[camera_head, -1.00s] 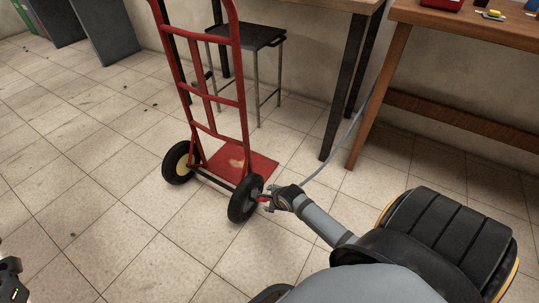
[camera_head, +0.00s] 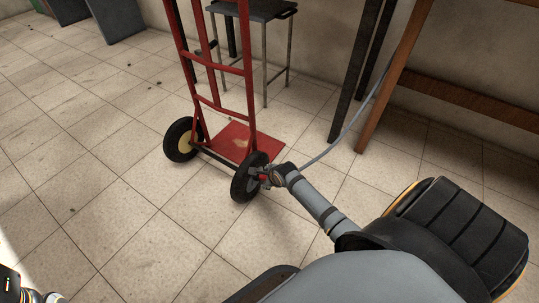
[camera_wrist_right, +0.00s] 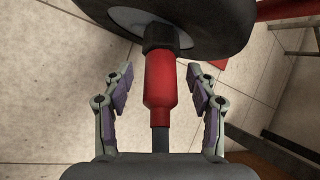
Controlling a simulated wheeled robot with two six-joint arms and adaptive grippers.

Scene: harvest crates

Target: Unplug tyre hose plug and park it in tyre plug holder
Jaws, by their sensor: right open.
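The red tyre hose plug (camera_wrist_right: 160,85) sits at the hub of the hand truck's near wheel (camera_wrist_right: 185,20), its black collar against the hub. In the head view the plug (camera_head: 263,177) is small at the near wheel (camera_head: 247,180). My right gripper (camera_wrist_right: 160,90) is open, with one finger on each side of the plug and a gap on both sides. In the head view the right gripper (camera_head: 268,176) is beside the wheel. A grey hose (camera_head: 345,132) runs from there up to the right. The tyre plug holder is not identifiable. Part of my left arm (camera_head: 15,288) shows at the lower left; its fingers are not visible.
The red hand truck (camera_head: 217,70) stands upright on the tiled floor. A dark stool (camera_head: 252,12) is behind it. Wooden workbench legs (camera_head: 400,75) and a lower beam (camera_head: 470,105) stand at the right. The floor on the left is clear.

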